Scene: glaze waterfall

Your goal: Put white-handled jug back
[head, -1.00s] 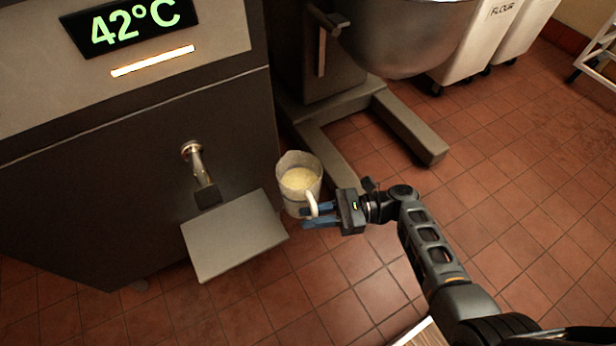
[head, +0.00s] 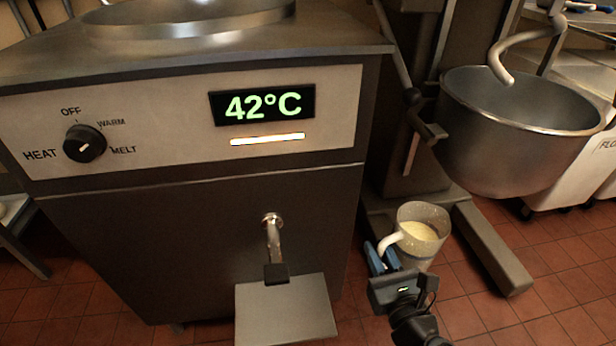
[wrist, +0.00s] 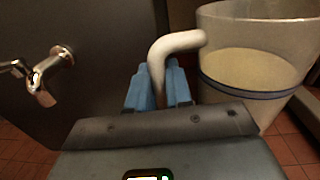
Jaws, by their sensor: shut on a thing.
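The white-handled jug (head: 424,222) is a translucent jug with pale yellow liquid inside and a dark band round it. It is held upright to the right of the melter's spout, in front of the mixer's base. My gripper (head: 381,256) has blue fingers and is shut on the jug's white handle. In the wrist view the handle (wrist: 176,42) rises between the blue fingers (wrist: 158,88), and the jug's body (wrist: 258,55) is at the right. The lower part of the jug is partly hidden by my gripper in the head view.
The melter (head: 180,230) shows 42°C, with its spout (head: 272,245) above a small grey shelf (head: 285,312). A mixer with a steel bowl (head: 515,140) stands at the right, its foot (head: 492,248) on the tiled floor. A white flour bin (head: 590,175) is behind it.

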